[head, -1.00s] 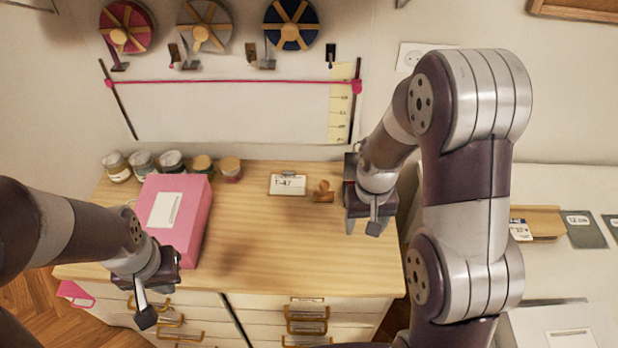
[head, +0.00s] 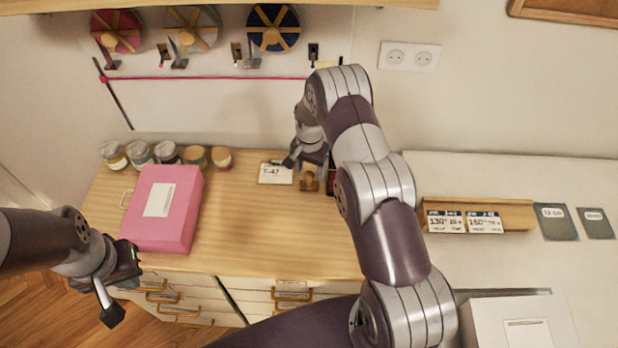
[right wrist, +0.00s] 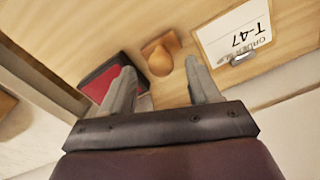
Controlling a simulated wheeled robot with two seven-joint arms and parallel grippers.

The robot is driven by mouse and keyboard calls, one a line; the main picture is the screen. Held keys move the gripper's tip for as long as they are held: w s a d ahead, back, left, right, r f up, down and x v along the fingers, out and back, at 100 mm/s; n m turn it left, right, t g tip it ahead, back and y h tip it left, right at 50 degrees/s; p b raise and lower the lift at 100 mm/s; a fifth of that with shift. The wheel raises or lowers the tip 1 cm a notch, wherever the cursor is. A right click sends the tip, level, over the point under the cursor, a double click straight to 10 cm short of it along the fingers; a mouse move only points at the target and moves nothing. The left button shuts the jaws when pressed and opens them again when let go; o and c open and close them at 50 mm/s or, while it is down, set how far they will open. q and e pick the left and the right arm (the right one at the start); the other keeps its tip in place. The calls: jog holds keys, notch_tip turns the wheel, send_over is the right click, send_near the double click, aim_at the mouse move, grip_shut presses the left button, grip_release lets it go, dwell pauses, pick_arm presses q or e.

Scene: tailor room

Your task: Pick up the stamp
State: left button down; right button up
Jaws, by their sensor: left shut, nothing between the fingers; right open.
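The wooden stamp (head: 309,181) stands on the dresser top beside the order card. In the right wrist view the stamp (right wrist: 160,56) with its rounded knob lies just beyond the fingertips, roughly midway between them. My right gripper (right wrist: 163,78) is open and empty, and points down toward the stamp. In the head view my right gripper (head: 308,160) is over the back of the dresser, partly hidden by its own arm. My left gripper (head: 118,283) is shut and empty at the dresser's front left, near the pink box.
An order card marked T-47 (head: 275,174) lies left of the stamp. A red ink pad (right wrist: 104,78) lies close to one finger in the wrist view. A pink box (head: 181,222) and several jars (head: 167,153) stand left. The dresser's middle (head: 262,228) is clear.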

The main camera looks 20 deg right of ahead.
aim_at(309, 173)
notch_tip(309, 173, down, 2)
jog(key=shift+s+a+f+p, duration=0.1)
jog(key=shift+a+f+p, duration=0.1)
jog(key=shift+p, duration=0.2)
jog(key=shift+f, duration=0.35)
pick_arm(q)
jog(key=shift+r, duration=0.9)
pick_arm(e)
jog(key=shift+d+f, duration=0.1)
jog(key=shift+d, duration=0.05)
jog(key=c, duration=1.1)
